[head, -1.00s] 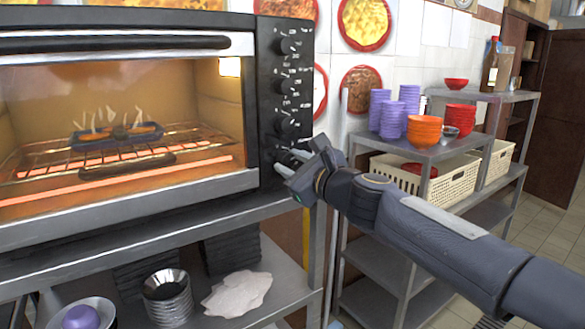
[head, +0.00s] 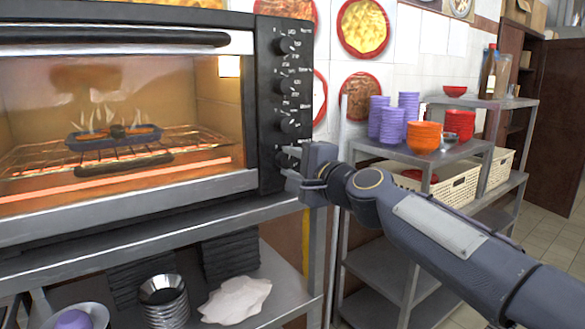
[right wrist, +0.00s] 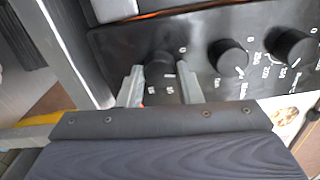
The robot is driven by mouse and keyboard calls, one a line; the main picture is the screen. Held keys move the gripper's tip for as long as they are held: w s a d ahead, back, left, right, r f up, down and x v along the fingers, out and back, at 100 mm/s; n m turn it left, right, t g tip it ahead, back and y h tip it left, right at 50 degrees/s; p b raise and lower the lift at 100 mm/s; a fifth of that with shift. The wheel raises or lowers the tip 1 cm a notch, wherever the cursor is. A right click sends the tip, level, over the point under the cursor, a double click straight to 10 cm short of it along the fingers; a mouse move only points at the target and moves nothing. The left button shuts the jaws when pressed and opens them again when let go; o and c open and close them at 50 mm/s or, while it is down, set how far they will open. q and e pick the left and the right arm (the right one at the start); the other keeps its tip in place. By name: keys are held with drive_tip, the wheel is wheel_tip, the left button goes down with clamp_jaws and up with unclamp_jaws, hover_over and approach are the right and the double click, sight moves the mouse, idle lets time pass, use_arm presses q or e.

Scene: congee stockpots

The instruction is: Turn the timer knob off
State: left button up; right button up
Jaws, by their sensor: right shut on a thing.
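The black toaster oven (head: 266,75) has a column of round knobs down its right-hand panel. The lowest knob (head: 285,159), at the timer's place, is mostly covered by my right gripper (head: 293,172) in the head view. In the right wrist view this knob (right wrist: 159,68) sits between the two fingers of my right gripper (right wrist: 161,85), which are shut on it from both sides. The oven is lit inside, and its heating bars glow orange. A dark tray of food (head: 113,138) steams on the rack. My left gripper is out of view.
A metal shelf (head: 160,225) carries the oven, with stacked bowls (head: 165,300) below. To the right, a metal rack (head: 480,155) holds purple cups (head: 390,122), orange bowls (head: 424,138) and cream baskets (head: 455,190). Other knobs (right wrist: 228,57) lie close beside my gripper.

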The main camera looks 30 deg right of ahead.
drive_tip(key=shift+f+n+b, duration=0.1)
drive_tip(key=shift+n+b, duration=0.35)
drive_tip(key=shift+n, duration=1.25)
drive_tip(key=o, duration=1)
drive_tip(key=shift+c, duration=0.2)
drive_tip(key=shift+s, duration=0.1)
drive_tip(key=s, duration=0.7)
drive_tip(key=shift+s+d, duration=0.25)
drive_tip(key=shift+s, duration=0.05)
drive_tip(key=shift+n, duration=0.3)
